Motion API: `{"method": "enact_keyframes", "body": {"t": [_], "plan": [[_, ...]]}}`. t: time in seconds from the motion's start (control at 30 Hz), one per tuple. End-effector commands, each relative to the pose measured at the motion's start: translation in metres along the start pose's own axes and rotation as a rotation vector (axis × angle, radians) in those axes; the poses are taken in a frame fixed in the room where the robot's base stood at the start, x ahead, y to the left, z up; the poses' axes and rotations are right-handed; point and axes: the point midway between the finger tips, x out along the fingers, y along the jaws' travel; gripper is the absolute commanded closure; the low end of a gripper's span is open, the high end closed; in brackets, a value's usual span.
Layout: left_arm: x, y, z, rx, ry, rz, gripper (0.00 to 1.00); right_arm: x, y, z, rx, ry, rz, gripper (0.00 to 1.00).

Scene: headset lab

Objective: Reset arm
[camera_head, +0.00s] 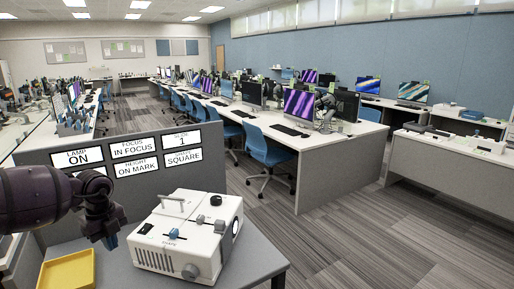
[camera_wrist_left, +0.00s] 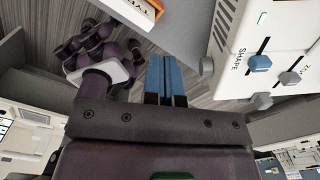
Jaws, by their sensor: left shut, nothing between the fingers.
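My left arm comes in from the left in the head view. Its gripper (camera_head: 110,241) points down, with blue fingertips between the yellow tray and the white device (camera_head: 195,237). In the left wrist view the blue fingers (camera_wrist_left: 166,78) lie side by side, shut and empty. They appear apart from the device, whose white panel (camera_wrist_left: 240,30) shows at the upper right. That panel has a blue slider (camera_wrist_left: 260,63) by the word SHAPE and grey sliders beside it. My right gripper is not in view in either picture.
The device stands on a grey table (camera_head: 255,262). A yellow tray (camera_head: 68,270) lies at the front left. A grey partition (camera_head: 225,170) behind carries signs including LAMP ON, IN FOCUS, ON MARK and SQUARE. A blue chair (camera_head: 265,148) and desks with monitors stand beyond. Carpet is clear at right.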

Motion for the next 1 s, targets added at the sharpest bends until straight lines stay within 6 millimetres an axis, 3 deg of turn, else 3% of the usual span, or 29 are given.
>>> {"method": "enact_keyframes", "body": {"t": [0.13, 0.27, 0.43, 0.57, 0.7, 0.8, 1.0], "plan": [[-0.002, -0.021, -0.007, 0.171, 0.031, -0.129, 1.00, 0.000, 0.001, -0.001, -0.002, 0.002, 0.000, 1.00], [-0.013, -0.049, -0.032, 0.318, 0.099, -0.312, 1.00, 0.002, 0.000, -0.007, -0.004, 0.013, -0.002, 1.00], [-0.057, -0.101, -0.084, 0.485, 0.183, -0.636, 1.00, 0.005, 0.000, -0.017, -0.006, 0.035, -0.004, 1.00], [-0.083, -0.135, -0.140, 0.558, 0.274, -0.909, 1.00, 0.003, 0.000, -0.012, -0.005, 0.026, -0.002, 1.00], [-0.102, -0.158, -0.196, 0.515, 0.386, -1.215, 1.00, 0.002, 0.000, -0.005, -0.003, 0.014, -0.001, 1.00], [-0.107, -0.164, -0.221, 0.398, 0.450, -1.386, 1.00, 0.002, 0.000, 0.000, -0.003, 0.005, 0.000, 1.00], [-0.096, -0.159, -0.235, 0.073, 0.529, -1.569, 1.00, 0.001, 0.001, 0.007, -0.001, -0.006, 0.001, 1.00]]}}
